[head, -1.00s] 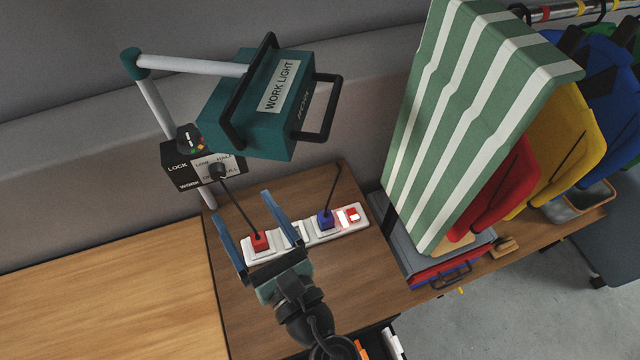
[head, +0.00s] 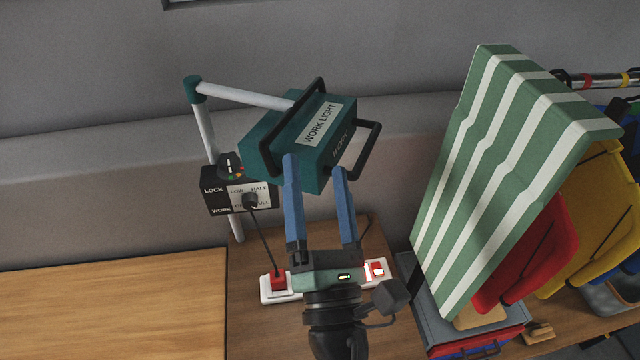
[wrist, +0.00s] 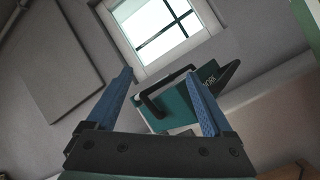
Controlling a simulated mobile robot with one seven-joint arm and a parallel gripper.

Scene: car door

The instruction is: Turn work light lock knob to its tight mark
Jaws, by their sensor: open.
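The work light (head: 312,143) is a teal box with black handles on a jointed grey arm; it also shows in the wrist view (wrist: 177,104). The lock knob (head: 231,166) is black with a white pointer line, on top of the black control box (head: 214,197) marked LOCK. Small coloured marks lie around its base; I cannot tell which is the tight mark. My gripper (head: 314,162) is open and empty, its blue fingers pointing up in front of the work light, right of the knob and apart from it. The knob is not seen in the wrist view.
A white power strip (head: 275,288) with plugs lies behind my gripper. The wooden table (head: 110,305) at left is clear.

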